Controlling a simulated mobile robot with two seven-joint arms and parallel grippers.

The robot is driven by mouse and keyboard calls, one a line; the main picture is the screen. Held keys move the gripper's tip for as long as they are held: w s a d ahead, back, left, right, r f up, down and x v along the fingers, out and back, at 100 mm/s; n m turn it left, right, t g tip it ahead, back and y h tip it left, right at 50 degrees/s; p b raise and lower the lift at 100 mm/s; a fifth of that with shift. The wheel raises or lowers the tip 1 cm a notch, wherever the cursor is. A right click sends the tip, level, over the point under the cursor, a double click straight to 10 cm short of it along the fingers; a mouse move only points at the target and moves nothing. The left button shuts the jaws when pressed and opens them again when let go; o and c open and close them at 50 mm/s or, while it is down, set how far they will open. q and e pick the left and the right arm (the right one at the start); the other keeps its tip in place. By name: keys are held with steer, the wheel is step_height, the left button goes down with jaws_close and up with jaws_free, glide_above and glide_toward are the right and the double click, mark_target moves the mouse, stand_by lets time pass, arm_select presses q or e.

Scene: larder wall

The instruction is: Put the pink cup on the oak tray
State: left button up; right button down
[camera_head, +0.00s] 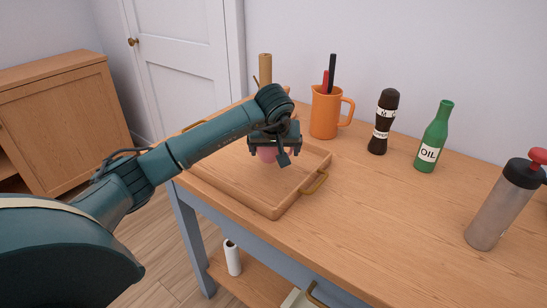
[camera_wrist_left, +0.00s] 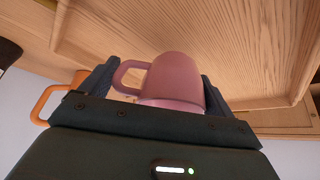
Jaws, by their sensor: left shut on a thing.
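The pink cup (camera_wrist_left: 175,78) is between the fingers of my left gripper (camera_wrist_left: 158,95) in the left wrist view, its handle to the left. In the head view the left gripper (camera_head: 275,148) is over the back part of the oak tray (camera_head: 276,207), and only a bit of the pink cup (camera_head: 266,154) shows below it. The gripper is shut on the cup. The tray is a shallow wooden one with brass handles, lying on the table. I cannot tell whether the cup's base touches the tray. My right gripper is not in view.
Behind the tray stands an orange jug (camera_head: 326,112) with utensils. To its right are a dark pepper mill (camera_head: 383,122), a green oil bottle (camera_head: 433,138) and a steel flask (camera_head: 503,205). The tray's front area and the table (camera_head: 370,215) to its right are clear.

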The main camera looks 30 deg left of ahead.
mark_target(275, 159)
arm_select(q)
step_height(275, 159, down, 3)
stand_by(0.3)
steer(key=shift+f, duration=0.15)
steer(key=o, duration=0.9)
steer(key=shift+c, duration=0.2)
steer(key=shift+r, duration=0.45)
steer(key=v, duration=1.1)
steer(key=shift+s+d+r, duration=0.15)
steer(key=shift+d+r, duration=0.05)
